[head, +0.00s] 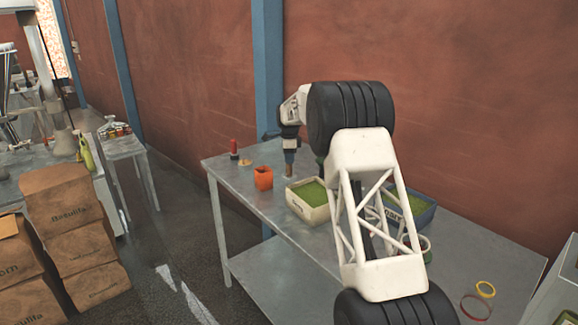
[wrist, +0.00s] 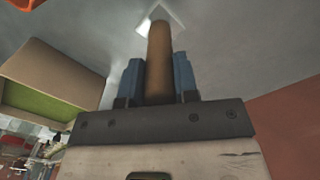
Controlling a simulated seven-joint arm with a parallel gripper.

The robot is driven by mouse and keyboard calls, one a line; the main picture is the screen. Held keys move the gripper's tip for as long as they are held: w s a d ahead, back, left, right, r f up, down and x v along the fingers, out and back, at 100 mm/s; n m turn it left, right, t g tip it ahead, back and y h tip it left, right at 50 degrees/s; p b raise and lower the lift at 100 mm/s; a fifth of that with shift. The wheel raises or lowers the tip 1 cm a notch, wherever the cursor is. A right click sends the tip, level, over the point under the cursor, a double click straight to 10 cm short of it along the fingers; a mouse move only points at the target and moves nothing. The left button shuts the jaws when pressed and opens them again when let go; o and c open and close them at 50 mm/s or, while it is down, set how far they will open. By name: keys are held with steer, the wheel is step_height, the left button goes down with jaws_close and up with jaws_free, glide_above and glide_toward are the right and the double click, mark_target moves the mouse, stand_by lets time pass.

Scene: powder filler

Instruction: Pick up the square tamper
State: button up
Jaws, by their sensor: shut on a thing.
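The square tamper (wrist: 159,60) has a brown upright handle and a pale square base at its far end in the wrist view. My gripper (wrist: 159,85) has its blue fingers closed on either side of the handle. In the head view the tamper (head: 288,170) shows below my gripper (head: 290,149), over the far part of the metal table (head: 230,165). I cannot tell whether its base touches the table.
A cream tray of green powder (head: 307,203) is close on the right.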

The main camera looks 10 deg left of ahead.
steer(key=shift+r, duration=0.1)
steer(key=shift+r, duration=4.95)
steer(key=s+a+r+m, duration=0.1)
steer(key=s+a+r, duration=0.3)
steer(key=s+a, duration=0.5)
steer(key=shift+a+r, duration=0.15)
steer(key=shift+r, duration=0.15)
steer(key=shift+f, duration=0.1)
step_height(320, 180, down, 6)
steer(key=shift+f, duration=0.15)
steer(key=shift+f, duration=0.15)
